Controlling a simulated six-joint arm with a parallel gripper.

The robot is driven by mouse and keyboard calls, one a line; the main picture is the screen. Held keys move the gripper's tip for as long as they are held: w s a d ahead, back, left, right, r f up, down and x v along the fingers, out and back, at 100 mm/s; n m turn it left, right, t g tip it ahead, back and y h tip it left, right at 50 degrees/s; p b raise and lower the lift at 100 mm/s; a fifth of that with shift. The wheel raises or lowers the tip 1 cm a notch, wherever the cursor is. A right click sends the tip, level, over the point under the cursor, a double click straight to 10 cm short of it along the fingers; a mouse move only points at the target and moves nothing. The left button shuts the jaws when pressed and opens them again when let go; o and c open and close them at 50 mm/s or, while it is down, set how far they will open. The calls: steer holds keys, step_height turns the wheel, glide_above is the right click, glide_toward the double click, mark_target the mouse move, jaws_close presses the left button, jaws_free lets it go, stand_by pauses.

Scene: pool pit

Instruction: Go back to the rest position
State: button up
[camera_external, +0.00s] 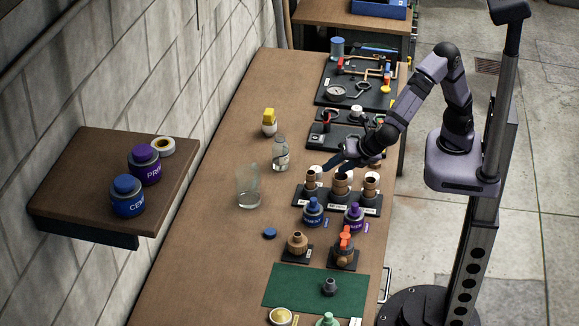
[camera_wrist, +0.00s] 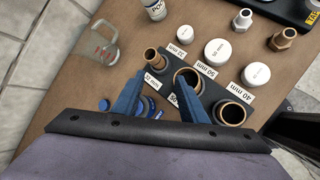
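My gripper (camera_external: 345,163) is over the workbench, just above the black fitting rack with brown pipe couplings. In the wrist view my gripper (camera_wrist: 158,92) shows two blue fingers spread apart, with nothing between them but the rack below. The rack (camera_external: 312,203) carries brown couplings standing in a row, including a small one (camera_wrist: 150,58), a middle one (camera_wrist: 187,77) and a right one (camera_wrist: 230,112). The finger tips overlap the small and middle couplings in the wrist view; whether they touch cannot be told. My arm reaches in from the column at the right.
A glass beaker (camera_external: 248,187) and a bottle (camera_external: 280,155) stand left of the rack. Blue and purple jars (camera_external: 313,212) stand in front. Tool boards (camera_external: 345,92) lie behind. A shelf (camera_external: 80,170) juts from the wall. The air above the bench's left side is free.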

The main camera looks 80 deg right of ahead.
steer(key=s+d+r+m+g+p, duration=0.25)
steer(key=d+m, duration=0.25)
steer(key=d, duration=0.3)
steer(key=s+d+r+m+g+p, duration=0.25)
steer(key=d+m+p, duration=0.2)
steer(key=d, duration=0.25)
steer(key=s+d+r+m+g+y+p, duration=0.25)
steer(key=s+d+m+p, duration=0.4)
steer(key=s+m, duration=0.55)
steer(key=shift+m+y, duration=0.45)
steer(key=shift+m, duration=0.3)
steer(key=f+b, duration=0.2)
steer(key=b, duration=0.1)
steer(key=w+f+b, duration=0.1)
steer(key=f+b, duration=0.1)
steer(key=b, duration=0.1)
steer(key=shift+w+f, duration=0.2)
steer(key=shift+f, duration=0.1)
